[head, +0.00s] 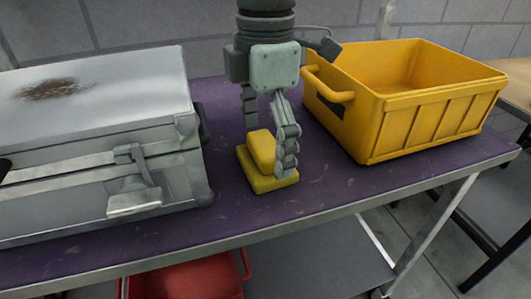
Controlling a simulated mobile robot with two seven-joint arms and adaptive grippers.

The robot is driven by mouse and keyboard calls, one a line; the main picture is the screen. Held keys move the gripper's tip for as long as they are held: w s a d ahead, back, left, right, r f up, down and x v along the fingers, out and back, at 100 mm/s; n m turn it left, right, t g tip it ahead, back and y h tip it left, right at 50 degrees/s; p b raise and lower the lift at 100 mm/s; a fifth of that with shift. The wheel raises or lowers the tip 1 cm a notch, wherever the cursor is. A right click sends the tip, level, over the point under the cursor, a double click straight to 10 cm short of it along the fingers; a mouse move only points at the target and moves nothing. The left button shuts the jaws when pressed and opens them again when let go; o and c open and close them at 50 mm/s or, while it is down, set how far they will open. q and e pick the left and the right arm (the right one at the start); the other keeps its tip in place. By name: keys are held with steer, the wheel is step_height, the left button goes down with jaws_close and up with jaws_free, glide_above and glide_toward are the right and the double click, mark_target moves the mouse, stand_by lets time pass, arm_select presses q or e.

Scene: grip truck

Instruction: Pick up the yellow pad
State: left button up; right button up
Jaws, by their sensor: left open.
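The yellow pad (262,182) sits on the purple tabletop between a metal case and a yellow crate. It has a flat base with a thicker raised block on it. My left gripper (267,153) comes down from above, open, with its fingers on either side of the raised block. One finger is at the block's right side; the other goes down behind its left side, its tip hidden. I cannot tell whether either finger touches the pad. My right gripper is not in view.
The silver metal case (90,115), with a rusty lid patch, stands close on the left. The empty yellow crate (425,125) stands on the right, its handle near my gripper. The purple table (235,218) has bare room in front of the pad. A red container (190,280) is below.

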arm_select(q)
steer(key=shift+f, duration=0.65)
steer(key=c, duration=1.2)
steer(key=shift+s+a+f, duration=0.1)
steer(key=shift+c, duration=0.5)
